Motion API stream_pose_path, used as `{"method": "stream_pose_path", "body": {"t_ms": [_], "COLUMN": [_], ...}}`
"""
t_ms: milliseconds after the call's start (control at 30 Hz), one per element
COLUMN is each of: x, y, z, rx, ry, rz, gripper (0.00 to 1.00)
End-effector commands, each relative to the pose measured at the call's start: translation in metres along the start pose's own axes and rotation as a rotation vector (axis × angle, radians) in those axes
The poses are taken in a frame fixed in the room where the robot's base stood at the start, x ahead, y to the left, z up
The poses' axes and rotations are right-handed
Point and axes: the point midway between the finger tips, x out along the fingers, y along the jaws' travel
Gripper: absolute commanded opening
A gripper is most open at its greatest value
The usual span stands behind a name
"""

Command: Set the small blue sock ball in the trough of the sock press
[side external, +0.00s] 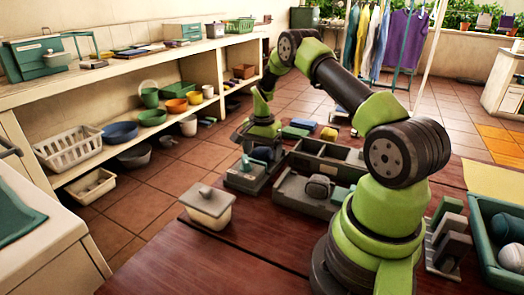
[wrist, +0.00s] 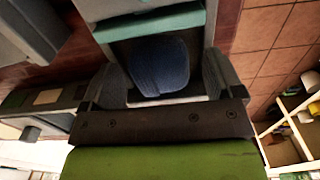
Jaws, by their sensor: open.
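The small blue sock ball (wrist: 160,66) shows in the wrist view between my two fingers, with a gap visible on each side. It appears to sit in the trough of the grey sock press (wrist: 209,28), which has a teal bar (wrist: 150,23) across it. In the side external view the ball (side external: 262,154) shows at the sock press (side external: 246,181), just under my gripper (side external: 261,140). My gripper (wrist: 166,84) is open around the ball. The ball's underside is hidden, so its contact with the trough floor cannot be seen.
A lidded beige container (side external: 207,206) stands left of the press. A grey tray with a dark rounded thing (side external: 318,188) and a compartment box (side external: 326,158) stand to the right. A teal bin (side external: 484,237) is at far right. The table's front left is clear.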

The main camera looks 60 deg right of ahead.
Motion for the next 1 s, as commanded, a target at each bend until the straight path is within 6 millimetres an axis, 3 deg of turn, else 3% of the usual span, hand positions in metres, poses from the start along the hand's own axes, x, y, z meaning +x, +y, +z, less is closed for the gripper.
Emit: {"method": "stream_pose_path", "body": {"t_ms": [167, 500, 733, 867, 1000], "x": [-0.011, -0.076, -0.102, -0.132, -0.184], "y": [-0.001, -0.001, -0.001, -0.006, -0.005], "z": [-0.001, 0.0, 0.002, 0.022, 0.066], "rx": [0.0, 0.0, -0.011, -0.085, -0.247], "ry": [0.002, 0.003, 0.003, 0.017, 0.047], "rz": [-0.003, -0.003, -0.007, -0.046, -0.129], "gripper": [0.86, 0.86, 0.86, 0.86, 0.86]}}
